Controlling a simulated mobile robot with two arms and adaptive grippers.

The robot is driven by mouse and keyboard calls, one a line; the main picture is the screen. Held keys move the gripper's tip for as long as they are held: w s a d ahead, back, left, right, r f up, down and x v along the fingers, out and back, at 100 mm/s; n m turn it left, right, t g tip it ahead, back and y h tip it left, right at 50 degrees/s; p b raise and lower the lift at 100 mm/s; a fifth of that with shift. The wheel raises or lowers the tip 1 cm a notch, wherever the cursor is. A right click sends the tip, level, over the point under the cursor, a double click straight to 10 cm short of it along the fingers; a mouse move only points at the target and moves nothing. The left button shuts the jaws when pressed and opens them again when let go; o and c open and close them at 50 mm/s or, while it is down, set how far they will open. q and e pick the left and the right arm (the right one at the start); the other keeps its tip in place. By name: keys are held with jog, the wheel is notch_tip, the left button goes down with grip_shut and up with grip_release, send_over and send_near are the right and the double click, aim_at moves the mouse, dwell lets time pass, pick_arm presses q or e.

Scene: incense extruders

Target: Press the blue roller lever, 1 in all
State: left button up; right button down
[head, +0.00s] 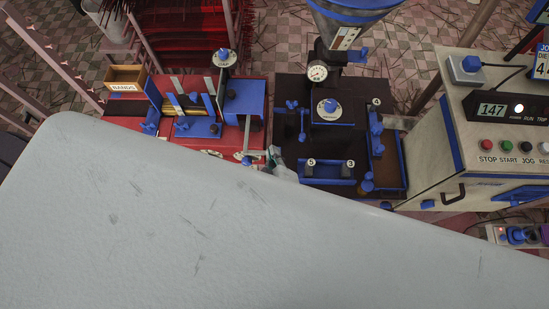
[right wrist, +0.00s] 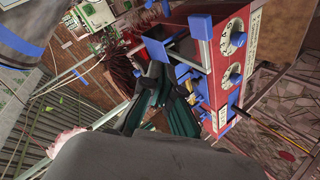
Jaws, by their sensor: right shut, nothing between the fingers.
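Several blue parts show in the head view, and I cannot tell for certain which is the roller lever. A small blue part (head: 249,160) sits at the front edge of the red machine (head: 182,88). A thin blue lever (head: 302,131) stands on the dark plate (head: 290,92) to its right. My right gripper (head: 275,157) is small in the head view, between the red machine and the dark plate. In the right wrist view its dark green fingers (right wrist: 163,80) are shut and empty, in front of the red machine with blue parts (right wrist: 200,27). My left gripper is out of view.
A large pale surface fills the lower head view and hides what lies below. The control box (head: 497,110) with coloured buttons and a 147 display stands at the right. A gauge (head: 317,71) and blue-rimmed hopper (head: 350,12) stand behind the dark plate. A wooden box (head: 126,74) is at the left.

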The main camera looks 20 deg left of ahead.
pick_arm(q)
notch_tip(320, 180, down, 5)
jog(key=b, duration=0.4)
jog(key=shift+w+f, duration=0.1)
pick_arm(e)
notch_tip(320, 180, down, 6)
jog(key=w, duration=0.1)
jog(key=shift+w+a, duration=0.25)
jog(key=shift+w, duration=0.15)
jog(key=shift+f, duration=0.2)
jog(key=shift+w+f, duration=0.1)
jog(key=shift+f, duration=0.15)
pick_arm(q)
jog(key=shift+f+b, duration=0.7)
jog(key=shift+b, duration=0.05)
pick_arm(e)
jog(key=shift+w+a+f, duration=0.1)
jog(key=shift+w+f, duration=0.05)
jog(key=shift+f, duration=0.45)
jog(key=shift+w+f, duration=0.1)
jog(key=shift+f, duration=0.45)
dwell(0.6)
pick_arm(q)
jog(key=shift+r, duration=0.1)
pick_arm(e)
jog(key=shift+r, duration=0.1)
dwell(0.3)
